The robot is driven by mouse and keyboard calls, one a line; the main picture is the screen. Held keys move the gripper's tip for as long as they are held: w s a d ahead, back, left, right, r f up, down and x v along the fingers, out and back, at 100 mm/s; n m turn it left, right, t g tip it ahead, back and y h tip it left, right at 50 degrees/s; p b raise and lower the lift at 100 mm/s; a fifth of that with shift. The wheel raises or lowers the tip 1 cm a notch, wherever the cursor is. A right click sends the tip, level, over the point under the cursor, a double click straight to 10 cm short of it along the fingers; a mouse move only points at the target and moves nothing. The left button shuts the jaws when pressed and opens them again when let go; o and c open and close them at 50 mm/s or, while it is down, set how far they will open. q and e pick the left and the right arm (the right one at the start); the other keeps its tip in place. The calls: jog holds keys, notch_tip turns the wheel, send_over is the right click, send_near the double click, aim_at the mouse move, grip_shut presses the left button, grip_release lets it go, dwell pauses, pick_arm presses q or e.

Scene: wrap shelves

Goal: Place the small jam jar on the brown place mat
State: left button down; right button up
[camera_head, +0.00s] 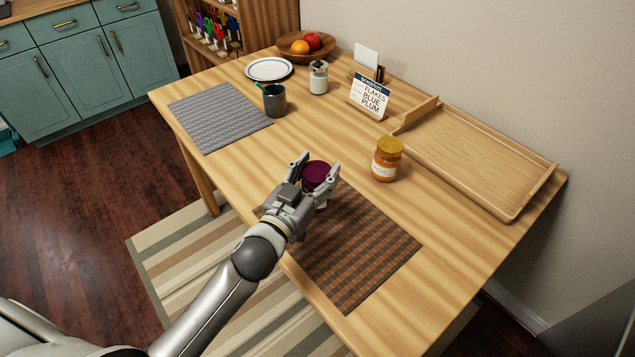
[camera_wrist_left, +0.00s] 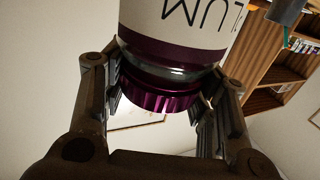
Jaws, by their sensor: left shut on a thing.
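My left gripper (camera_head: 317,167) is shut on a jar with a dark purple lid (camera_head: 317,174). In the left wrist view the jar (camera_wrist_left: 170,62) sits between the two fingers, with a white label ending in "LUM" and a purple lid. The brown place mat (camera_head: 365,250) is woven in dark and light brown squares and lies at the table's near edge. The held jar is at the mat's far left end; the gripper hides its lower part, and I cannot tell whether it touches down. My right gripper is out of view.
An amber-lidded jar (camera_head: 386,160) stands right of the held jar. Most of the brown mat is clear.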

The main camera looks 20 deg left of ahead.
aim_at(311, 193)
pick_arm(q)
jog(key=shift+w+f, duration=0.25)
jog(key=shift+w, duration=0.05)
notch_tip(311, 193, down, 3)
jog(key=shift+r, duration=0.2)
jog(key=shift+f, duration=0.2)
jog(key=shift+f+b, duration=0.1)
jog(key=shift+b, duration=0.2)
jog(key=c, duration=0.6)
grip_release()
jog(key=shift+o, duration=0.2)
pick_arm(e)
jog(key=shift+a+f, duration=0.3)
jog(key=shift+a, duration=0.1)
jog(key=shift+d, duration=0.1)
